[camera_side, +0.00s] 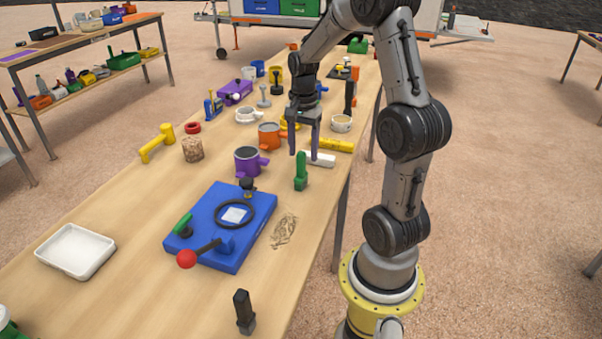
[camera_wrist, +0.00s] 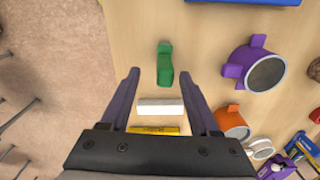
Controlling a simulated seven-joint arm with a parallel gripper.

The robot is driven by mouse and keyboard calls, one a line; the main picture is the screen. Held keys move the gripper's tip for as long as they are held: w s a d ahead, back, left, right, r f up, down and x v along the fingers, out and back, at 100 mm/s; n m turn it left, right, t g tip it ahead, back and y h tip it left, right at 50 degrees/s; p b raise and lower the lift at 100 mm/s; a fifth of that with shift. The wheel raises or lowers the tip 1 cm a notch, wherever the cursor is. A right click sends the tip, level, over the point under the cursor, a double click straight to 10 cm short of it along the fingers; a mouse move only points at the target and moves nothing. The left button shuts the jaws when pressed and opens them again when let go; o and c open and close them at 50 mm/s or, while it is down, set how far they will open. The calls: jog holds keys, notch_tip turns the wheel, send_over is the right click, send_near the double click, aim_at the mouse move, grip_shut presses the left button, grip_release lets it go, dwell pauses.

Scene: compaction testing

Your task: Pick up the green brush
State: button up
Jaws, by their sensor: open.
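The green brush (camera_side: 301,170) stands upright near the right edge of the wooden table in the side view. In the wrist view the green brush (camera_wrist: 165,64) shows from above, just beyond the fingertips and roughly midway between their lines. My gripper (camera_side: 305,153) is open and empty, above the table and behind the brush in the side view. In the wrist view my gripper (camera_wrist: 162,72) has its two fingers wide apart. A white block (camera_wrist: 160,107) lies below, between the fingers in that view; nothing is held.
A purple mug (camera_side: 247,162) and an orange mug (camera_side: 269,136) stand left of the brush. A yellow bar (camera_side: 333,146) lies behind it. A blue device (camera_side: 205,249) with a red-knobbed lever sits nearer the front. A white tray (camera_side: 75,271) is at the left.

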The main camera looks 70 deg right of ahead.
aim_at(301, 171)
jog(key=shift+w+d+f, duration=0.1)
jog(key=shift+w+f, duration=0.1)
jog(key=shift+f, duration=1.7)
jog(key=shift+w+d+f, duration=0.1)
jog(key=shift+w+f, duration=0.05)
jog(key=shift+f, duration=1.75)
grip_shut()
